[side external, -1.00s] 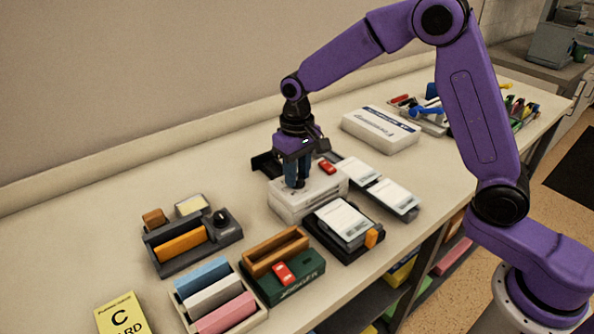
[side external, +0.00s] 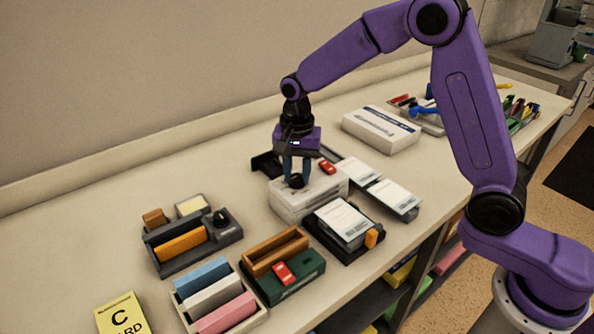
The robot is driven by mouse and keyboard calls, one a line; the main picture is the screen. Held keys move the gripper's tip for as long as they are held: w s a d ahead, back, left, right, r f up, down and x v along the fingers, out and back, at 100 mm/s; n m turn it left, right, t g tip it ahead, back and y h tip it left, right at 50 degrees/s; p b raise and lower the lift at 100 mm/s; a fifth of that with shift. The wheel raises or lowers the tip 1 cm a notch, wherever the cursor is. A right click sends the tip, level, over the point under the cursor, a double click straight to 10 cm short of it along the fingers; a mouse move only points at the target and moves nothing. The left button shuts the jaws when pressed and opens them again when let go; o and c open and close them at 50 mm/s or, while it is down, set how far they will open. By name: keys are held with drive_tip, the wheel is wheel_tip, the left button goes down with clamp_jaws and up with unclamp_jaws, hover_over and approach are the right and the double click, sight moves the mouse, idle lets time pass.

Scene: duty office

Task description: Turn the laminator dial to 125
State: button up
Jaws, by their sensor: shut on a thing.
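The laminator (side external: 318,201) is a white box-shaped machine in the middle of the bench. Its black dial (side external: 297,181) sits on the top face towards the left end. My gripper (side external: 296,178) points straight down over the laminator, with its blue-grey fingers on either side of the dial, shut on it. The dial's markings and pointer are too small to read, and the fingers hide part of it.
A black tray with white cards (side external: 344,222) stands just in front of the laminator, and more cards (side external: 395,195) lie to its right. A green jogger (side external: 300,276) with a wooden tray is nearer. A white box (side external: 381,130) lies behind right.

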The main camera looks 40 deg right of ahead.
sight(297, 176)
drive_tip(key=shift+m, duration=0.9)
drive_tip(key=o, duration=1.1)
drive_tip(key=shift+c, duration=0.2)
drive_tip(key=shift+r, duration=0.15)
wheel_tip(297, 176, up, 17)
drive_tip(key=shift+r, duration=0.1)
